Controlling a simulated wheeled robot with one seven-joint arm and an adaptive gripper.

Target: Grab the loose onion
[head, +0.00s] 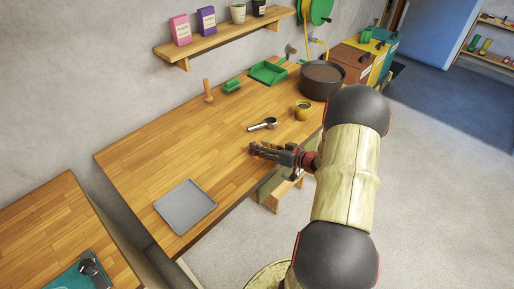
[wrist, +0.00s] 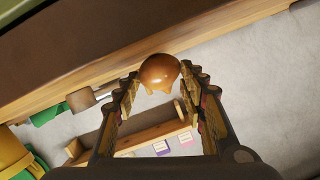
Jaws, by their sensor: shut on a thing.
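The onion (wrist: 160,72) is round, shiny and orange-brown. In the wrist view it sits between the tips of my two fingers. My gripper (wrist: 161,84) is shut on it, with a finger on each side. In the head view my gripper (head: 258,150) is over the front right part of the wooden workbench (head: 150,150), pointing left. The onion cannot be made out clearly in that view, as the fingers cover it. I cannot tell how high the gripper is above the top.
A dark round pot (head: 322,80) is at the back right. A grey tray (head: 185,206) lies at the front left. The bench's middle left is clear. A shelf (head: 225,38) hangs above.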

